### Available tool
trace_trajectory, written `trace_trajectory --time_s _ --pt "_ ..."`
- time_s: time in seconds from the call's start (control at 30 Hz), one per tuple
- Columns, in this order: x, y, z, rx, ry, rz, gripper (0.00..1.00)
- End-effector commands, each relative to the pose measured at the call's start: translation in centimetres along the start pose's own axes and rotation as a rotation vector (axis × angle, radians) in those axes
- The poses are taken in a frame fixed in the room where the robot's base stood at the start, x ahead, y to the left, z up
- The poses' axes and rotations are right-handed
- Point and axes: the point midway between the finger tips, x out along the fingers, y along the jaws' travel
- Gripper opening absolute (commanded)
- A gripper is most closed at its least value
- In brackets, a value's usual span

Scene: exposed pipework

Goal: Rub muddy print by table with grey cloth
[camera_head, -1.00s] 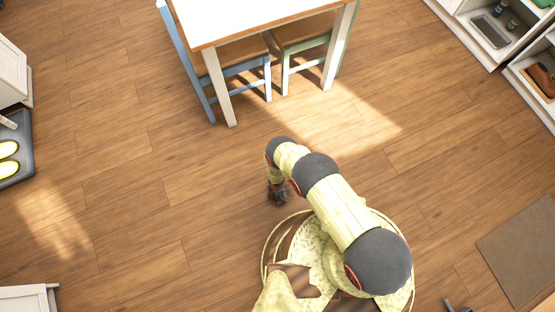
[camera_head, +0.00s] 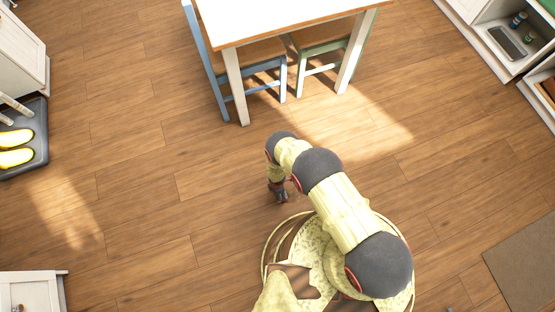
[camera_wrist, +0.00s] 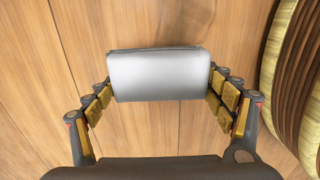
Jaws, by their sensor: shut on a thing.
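The grey cloth (camera_wrist: 160,74) shows in the wrist view as a smooth pale-grey folded block. It sits between the two fingers of my gripper (camera_wrist: 163,88), which are shut on it at its left and right sides. In the head view my gripper (camera_head: 279,194) hangs over the floor in front of my base, and the cloth cannot be made out there. The table (camera_head: 285,22) with a white top stands at the top middle, beyond my gripper. I see no muddy print on the floor in either view.
A blue chair (camera_head: 256,88) and a green chair (camera_head: 320,69) are tucked under the table. A dark tray with yellow shoes (camera_head: 15,158) lies at the left. White shelves (camera_head: 510,45) stand top right, and a mat (camera_head: 525,262) lies lower right. Wooden floor between is clear.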

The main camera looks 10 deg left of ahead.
Motion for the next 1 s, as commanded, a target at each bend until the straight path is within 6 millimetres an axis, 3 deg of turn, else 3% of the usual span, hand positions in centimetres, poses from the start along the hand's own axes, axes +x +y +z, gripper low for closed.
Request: trace_trajectory --time_s 0.4,1.0 --pt "-3.8 1.1 -0.1 0.009 0.001 0.004 0.42" --pt "-4.0 1.2 -0.1 0.010 0.001 0.004 0.42"
